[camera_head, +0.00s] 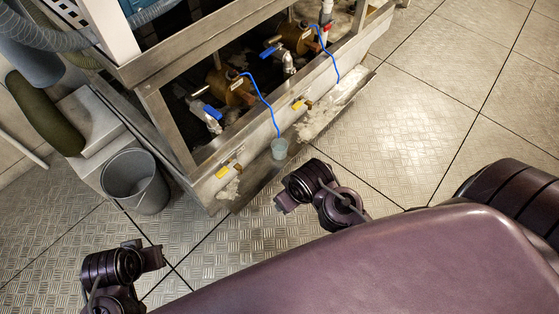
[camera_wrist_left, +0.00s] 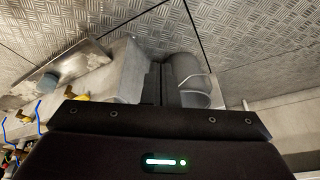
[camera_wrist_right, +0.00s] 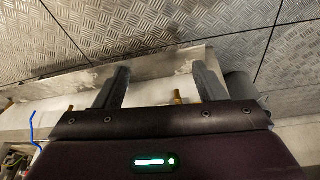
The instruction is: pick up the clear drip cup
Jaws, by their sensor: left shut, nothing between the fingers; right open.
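The clear drip cup (camera_head: 279,149) stands at the foot of the metal frame in the head view, at the lower end of a blue tube. A small blue-grey shape at the left of the left wrist view (camera_wrist_left: 48,83) looks like the same cup. My right gripper (camera_head: 285,202) is a little nearer to me than the cup, apart from it. Its two fingers stand wide apart and empty in the right wrist view (camera_wrist_right: 160,86), where I cannot make out the cup. My left gripper (camera_head: 154,258) is far to the lower left, its fingers together and empty (camera_wrist_left: 161,84).
A grey bucket (camera_head: 135,182) stands left of the frame's corner. The frame's beam (camera_head: 255,140) carries yellow-tagged fittings. Brass pumps (camera_head: 228,84) with blue-handled valves (camera_head: 212,112) sit inside, and a second blue tube (camera_head: 328,55) hangs farther right. The tiled floor (camera_head: 425,120) at right is clear.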

